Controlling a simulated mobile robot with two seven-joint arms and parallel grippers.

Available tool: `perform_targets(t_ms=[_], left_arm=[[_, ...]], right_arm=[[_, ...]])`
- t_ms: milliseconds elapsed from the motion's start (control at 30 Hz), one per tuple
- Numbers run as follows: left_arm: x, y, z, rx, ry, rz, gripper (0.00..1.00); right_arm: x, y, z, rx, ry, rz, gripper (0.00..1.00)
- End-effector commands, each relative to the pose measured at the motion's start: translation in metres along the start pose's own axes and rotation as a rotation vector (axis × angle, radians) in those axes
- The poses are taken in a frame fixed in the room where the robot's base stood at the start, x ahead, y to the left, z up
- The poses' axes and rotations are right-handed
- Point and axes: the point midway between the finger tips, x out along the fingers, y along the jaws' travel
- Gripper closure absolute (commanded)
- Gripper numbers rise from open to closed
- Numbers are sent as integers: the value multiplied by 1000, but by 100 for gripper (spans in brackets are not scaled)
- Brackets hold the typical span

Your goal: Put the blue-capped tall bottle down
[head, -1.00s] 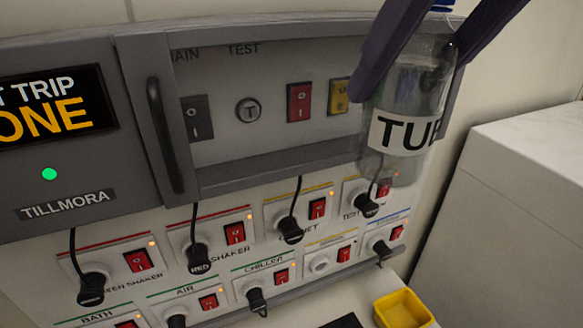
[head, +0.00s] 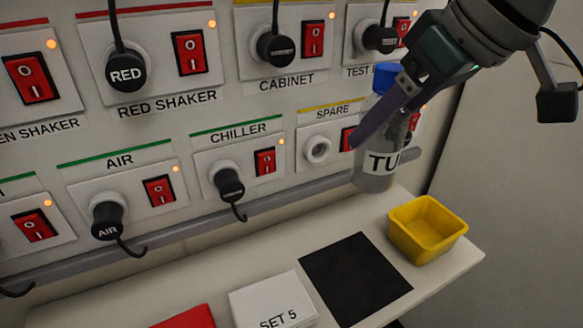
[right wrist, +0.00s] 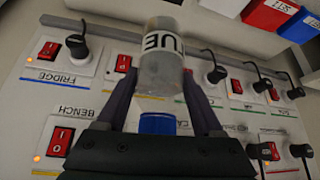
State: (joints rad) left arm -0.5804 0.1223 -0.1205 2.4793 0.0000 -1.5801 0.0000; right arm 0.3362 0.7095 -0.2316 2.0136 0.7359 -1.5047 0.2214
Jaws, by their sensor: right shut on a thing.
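The blue-capped tall bottle (head: 378,172) is clear, with a white label partly reading "TU". It is upright in the head view, in front of the socket panel and above the back of the white shelf. My right gripper (head: 375,125) is shut on it just below the blue cap. In the right wrist view the bottle (right wrist: 160,70) sits between the two dark fingers (right wrist: 160,90), with its cap towards the palm. Whether its base touches the shelf is hard to tell, but it appears apart from it. My left gripper is not in view.
The white shelf (head: 455,268) holds a black square mat (head: 355,278), a yellow open bin (head: 427,228), a white box marked "SET 5" (head: 272,302) and a red item (head: 188,318). Plugs, cables and red switches stick out from the panel (head: 150,135) behind.

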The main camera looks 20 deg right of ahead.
Motion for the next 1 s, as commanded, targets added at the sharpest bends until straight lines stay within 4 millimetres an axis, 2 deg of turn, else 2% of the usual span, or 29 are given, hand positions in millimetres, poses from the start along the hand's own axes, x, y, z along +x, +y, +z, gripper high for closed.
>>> perform_targets(t_ms=[167,600,700,867,1000], left_arm=[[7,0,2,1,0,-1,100],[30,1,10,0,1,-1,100],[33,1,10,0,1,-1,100],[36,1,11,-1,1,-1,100],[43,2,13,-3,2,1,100]], right_arm=[[22,7,16,-3,-1,-4,100],[124,7,82,-4,-1,-4,100],[137,7,90,-5,0,-3,100],[148,6,96,-7,1,-3,100],[167,7,108,-6,1,-3,100]])
